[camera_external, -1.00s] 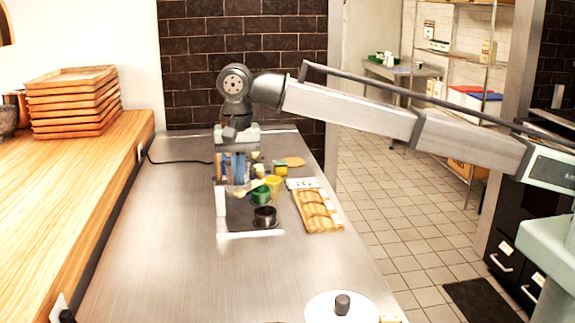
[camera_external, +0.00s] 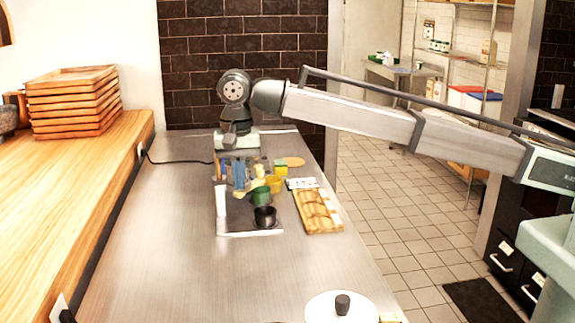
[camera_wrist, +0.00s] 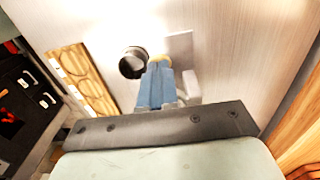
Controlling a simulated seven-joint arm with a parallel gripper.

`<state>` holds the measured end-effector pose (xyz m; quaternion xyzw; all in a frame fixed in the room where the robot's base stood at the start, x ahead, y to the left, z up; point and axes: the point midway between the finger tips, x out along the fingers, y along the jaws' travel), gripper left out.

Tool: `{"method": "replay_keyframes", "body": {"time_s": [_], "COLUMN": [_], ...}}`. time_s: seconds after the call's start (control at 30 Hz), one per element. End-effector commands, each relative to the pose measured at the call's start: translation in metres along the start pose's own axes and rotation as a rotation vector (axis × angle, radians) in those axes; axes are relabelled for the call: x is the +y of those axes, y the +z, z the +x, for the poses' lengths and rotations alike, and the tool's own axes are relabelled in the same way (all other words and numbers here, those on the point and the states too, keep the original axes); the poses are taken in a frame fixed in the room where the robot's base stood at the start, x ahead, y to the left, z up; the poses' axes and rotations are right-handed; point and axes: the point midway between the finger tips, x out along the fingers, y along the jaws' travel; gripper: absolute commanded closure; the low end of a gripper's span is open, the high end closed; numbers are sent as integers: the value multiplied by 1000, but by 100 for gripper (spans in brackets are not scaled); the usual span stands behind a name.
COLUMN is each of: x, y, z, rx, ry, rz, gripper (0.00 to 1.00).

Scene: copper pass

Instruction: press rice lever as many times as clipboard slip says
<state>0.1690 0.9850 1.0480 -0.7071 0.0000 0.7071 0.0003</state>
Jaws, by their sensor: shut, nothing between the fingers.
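My gripper (camera_external: 239,187) points down over the metal counter, its blue fingers together and empty. In the wrist view the shut fingers (camera_wrist: 157,72) reach toward a dark round cup (camera_wrist: 132,63). In the outside view this black cup (camera_external: 265,216) stands on a dark base plate (camera_external: 240,222) with a white upright (camera_external: 222,202) at its left. A pale cream piece (camera_external: 257,188), possibly the rice lever, shows right of the fingertips; I cannot tell whether they touch. A small white card with dark marks (camera_external: 300,184), possibly the slip, lies behind the wooden tray; its writing is unreadable.
Green (camera_external: 261,197) and yellow (camera_external: 274,184) cups stand close to the fingers. A wooden tray (camera_external: 318,211) lies to their right. A white lid with a dark knob (camera_external: 342,304) is at the front.

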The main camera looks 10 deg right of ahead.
Motion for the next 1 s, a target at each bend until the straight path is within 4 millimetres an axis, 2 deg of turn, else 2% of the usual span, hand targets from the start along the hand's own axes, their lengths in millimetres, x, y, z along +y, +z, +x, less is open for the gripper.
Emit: {"method": "replay_keyframes", "body": {"time_s": [1.0], "x": [0], "y": [0], "z": [28], "rx": [0], "ry": [0], "rz": [0], "gripper": [100]}}
